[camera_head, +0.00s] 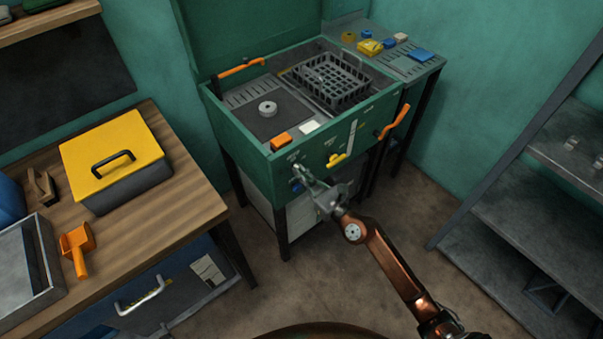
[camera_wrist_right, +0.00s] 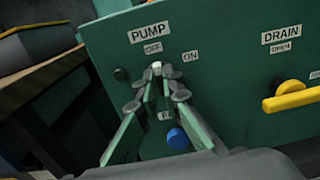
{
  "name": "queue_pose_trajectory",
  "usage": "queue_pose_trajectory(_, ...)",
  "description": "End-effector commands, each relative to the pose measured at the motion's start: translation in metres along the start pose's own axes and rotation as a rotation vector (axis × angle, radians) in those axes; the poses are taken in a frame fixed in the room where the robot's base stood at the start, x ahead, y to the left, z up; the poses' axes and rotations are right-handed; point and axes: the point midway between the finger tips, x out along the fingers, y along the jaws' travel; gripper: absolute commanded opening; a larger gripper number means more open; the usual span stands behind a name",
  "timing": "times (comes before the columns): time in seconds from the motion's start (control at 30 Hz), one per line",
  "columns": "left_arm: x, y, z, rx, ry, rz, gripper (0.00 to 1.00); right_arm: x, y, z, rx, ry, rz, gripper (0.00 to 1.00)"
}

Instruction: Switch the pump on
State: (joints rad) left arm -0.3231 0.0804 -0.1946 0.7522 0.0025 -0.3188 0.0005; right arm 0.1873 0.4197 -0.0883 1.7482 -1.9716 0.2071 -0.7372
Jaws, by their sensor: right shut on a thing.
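The green wash station (camera_head: 234,130) stands against the back wall, with a control panel on its front. In the right wrist view the panel (camera_wrist_right: 225,75) has a PUMP label with OFF and ON marks below it. The pump switch (camera_wrist_right: 156,66) shows only as a pale tip just under the OFF mark; ON is up and to its right. My right gripper (camera_wrist_right: 158,78) is shut on the switch, its fingers hiding most of it. In the head view my right gripper (camera_head: 308,182) reaches the panel from the lower right. My left gripper is not in view.
A yellow drain lever (camera_wrist_right: 290,101) sits right of the pump switch, and a blue knob (camera_wrist_right: 178,139) below it. An orange handle (camera_head: 396,121) juts from the station's right side. A wooden bench (camera_head: 180,205) is at left, metal shelves (camera_head: 500,205) at right.

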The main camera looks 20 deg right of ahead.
Motion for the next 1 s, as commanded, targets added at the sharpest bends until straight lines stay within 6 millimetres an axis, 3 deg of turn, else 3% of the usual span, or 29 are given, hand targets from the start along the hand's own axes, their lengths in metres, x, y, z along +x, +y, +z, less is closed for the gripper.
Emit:
queue_pose_trajectory(0.37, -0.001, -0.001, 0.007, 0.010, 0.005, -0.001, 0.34, 0.000, -0.001, 0.001, 0.102, 0.002, -0.001, 0.00)
queue_pose_trajectory(0.53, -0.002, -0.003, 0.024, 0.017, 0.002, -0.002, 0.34, 0.000, -0.001, 0.001, 0.229, 0.001, -0.002, 0.00)
queue_pose_trajectory(1.0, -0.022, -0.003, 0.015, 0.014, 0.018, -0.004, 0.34, 0.000, -0.003, 0.001, 0.673, 0.000, -0.002, 0.00)
